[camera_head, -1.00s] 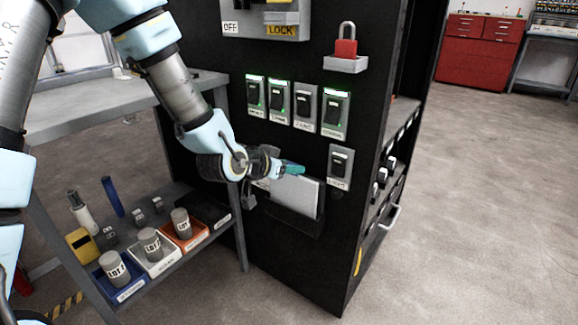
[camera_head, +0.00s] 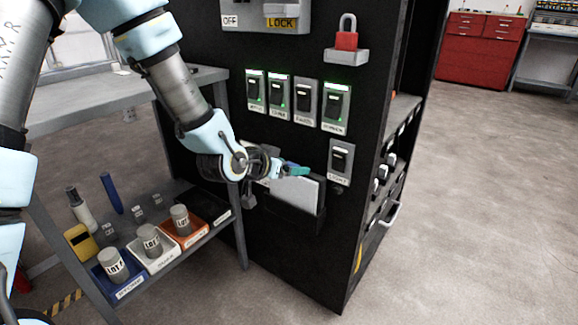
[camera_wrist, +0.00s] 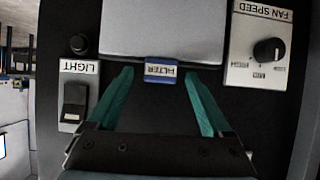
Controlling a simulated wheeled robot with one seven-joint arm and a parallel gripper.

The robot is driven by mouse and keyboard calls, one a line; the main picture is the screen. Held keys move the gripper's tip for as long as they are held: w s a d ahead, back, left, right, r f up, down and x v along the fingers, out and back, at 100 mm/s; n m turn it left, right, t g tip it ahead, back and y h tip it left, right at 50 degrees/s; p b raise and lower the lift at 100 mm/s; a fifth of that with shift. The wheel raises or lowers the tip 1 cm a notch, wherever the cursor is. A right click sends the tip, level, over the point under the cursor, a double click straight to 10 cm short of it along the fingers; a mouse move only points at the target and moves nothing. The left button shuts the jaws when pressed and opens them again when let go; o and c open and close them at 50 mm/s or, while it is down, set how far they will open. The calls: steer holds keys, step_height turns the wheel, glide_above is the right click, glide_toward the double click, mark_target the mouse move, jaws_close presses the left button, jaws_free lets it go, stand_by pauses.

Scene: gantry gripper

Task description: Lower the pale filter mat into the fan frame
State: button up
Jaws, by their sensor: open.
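The pale filter mat (camera_head: 300,190) stands in a black pocket-like frame (camera_head: 290,214) on the dark cabinet's face, its upper part showing above the front edge. In the wrist view the pale mat (camera_wrist: 163,28) fills the top middle, with a blue tab marked FILTER (camera_wrist: 160,71) at its edge. My gripper (camera_wrist: 158,78) is open, with its teal fingers apart on either side of the tab and neither seen touching it. In the head view my gripper (camera_head: 292,168) is at the mat's top edge, partly hidden by my wrist.
A light switch (camera_wrist: 75,103) and a fan speed knob panel (camera_wrist: 257,50) flank the mat in the wrist view. Several green-lit switches (camera_head: 279,93) and a red padlock (camera_head: 347,38) are above. A shelf with labelled cans (camera_head: 151,240) stands left; floor at right is clear.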

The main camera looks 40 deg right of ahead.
steer(key=shift+a+r, duration=0.1)
steer(key=shift+a, duration=0.05)
steer(key=p+v, duration=0.7)
steer(key=v, duration=0.3)
steer(key=shift+a, duration=0.2)
steer(key=shift+r, duration=0.1)
stand_by(0.4)
